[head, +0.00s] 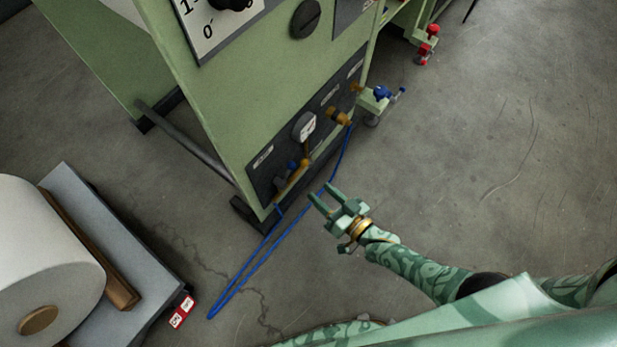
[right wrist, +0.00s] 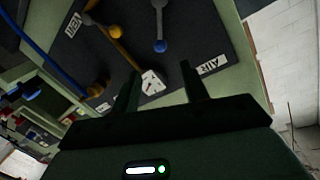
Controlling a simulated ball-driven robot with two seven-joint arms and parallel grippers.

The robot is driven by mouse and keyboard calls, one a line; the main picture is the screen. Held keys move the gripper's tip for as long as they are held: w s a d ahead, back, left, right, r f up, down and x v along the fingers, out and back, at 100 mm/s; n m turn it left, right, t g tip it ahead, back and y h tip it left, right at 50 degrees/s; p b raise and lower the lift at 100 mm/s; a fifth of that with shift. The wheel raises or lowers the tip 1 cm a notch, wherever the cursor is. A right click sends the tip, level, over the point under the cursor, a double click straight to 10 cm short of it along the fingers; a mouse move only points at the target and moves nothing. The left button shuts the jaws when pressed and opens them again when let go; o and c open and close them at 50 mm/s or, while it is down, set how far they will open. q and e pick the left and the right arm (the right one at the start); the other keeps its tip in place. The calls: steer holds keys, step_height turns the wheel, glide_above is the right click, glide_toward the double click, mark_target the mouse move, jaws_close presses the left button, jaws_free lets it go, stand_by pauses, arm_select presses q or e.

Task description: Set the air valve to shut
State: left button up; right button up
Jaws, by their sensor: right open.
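A dark panel (head: 325,118) sits low on the green machine, with brass fittings and a round white gauge (head: 305,125). A label reading AIR (right wrist: 214,64) shows in the right wrist view. Near it a grey lever with a ball end (right wrist: 159,46) stands out from the panel, probably the air valve's handle. In the head view a dark grey part (head: 282,183) sits at the panel's lower left end by a brass pipe. My right gripper (head: 321,193) is open and empty, in front of the panel and apart from it. The valve's setting is not clear.
A blue hose (head: 245,276) hangs from the panel and loops on the floor. A white roll (head: 45,250) rests on a grey platform at the lower left. The floor to the right is clear.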

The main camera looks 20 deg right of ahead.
arm_select(q)
steer(key=s, duration=0.1)
steer(key=s+a+f+p, duration=0.1)
steer(key=shift+s+a+f+g, duration=0.1)
steer(key=shift+s+f+g, duration=0.2)
steer(key=shift+g, duration=0.1)
arm_select(e)
steer(key=v, duration=0.5)
steer(key=shift+f, duration=0.1)
